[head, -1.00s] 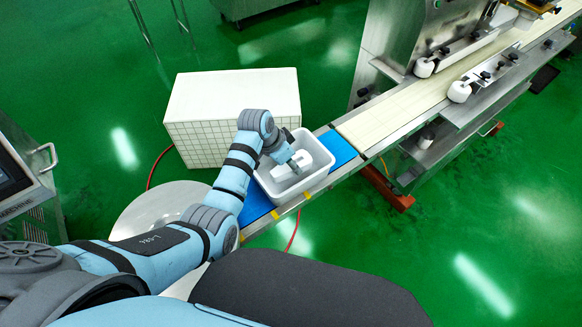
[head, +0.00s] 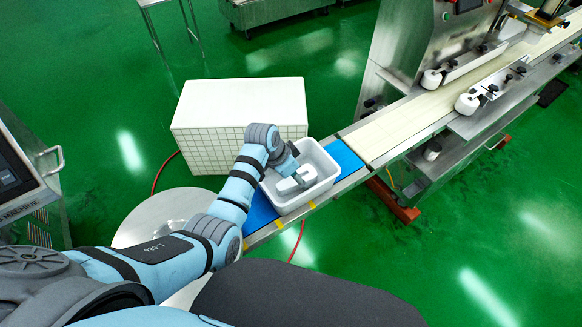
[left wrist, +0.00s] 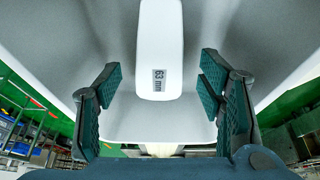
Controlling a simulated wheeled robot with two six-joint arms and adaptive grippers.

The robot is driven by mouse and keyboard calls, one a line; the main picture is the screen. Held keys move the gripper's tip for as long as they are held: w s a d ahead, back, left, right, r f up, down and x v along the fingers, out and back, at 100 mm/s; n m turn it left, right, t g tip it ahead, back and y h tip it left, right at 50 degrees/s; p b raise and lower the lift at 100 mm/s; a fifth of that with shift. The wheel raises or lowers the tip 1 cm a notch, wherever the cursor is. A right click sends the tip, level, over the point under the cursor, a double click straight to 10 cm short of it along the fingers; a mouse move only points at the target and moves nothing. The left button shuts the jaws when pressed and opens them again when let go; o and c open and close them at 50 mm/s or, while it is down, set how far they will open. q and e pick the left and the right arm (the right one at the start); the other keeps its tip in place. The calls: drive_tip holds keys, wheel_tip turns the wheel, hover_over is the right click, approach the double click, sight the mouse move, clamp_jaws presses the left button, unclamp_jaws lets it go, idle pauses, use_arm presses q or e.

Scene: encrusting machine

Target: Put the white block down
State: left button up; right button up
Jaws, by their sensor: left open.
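The white block (left wrist: 160,40) carries a "63 mm" label and lies inside the white bin (left wrist: 85,45) in the left wrist view. In the head view the block (head: 287,185) shows only in part, low in the bin (head: 327,176), beside my gripper. My left gripper (left wrist: 160,88) is open, with its dark green finger pads to either side of the block's near end and a clear gap on both sides. In the head view my left gripper (head: 294,174) reaches down into the bin. My right gripper is in neither view.
The bin stands on a blue belt (head: 346,157) that leads to a cream conveyor (head: 400,124) and the steel machine at upper right. A white tiled box (head: 235,105) stands behind the bin. A round steel table (head: 150,213) is at left.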

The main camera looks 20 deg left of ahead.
use_arm(q)
drive_tip(key=p+v, duration=0.2)
drive_tip(key=v, duration=0.9)
drive_tip(key=shift+r+p, duration=0.15)
drive_tip(key=shift+p, duration=0.2)
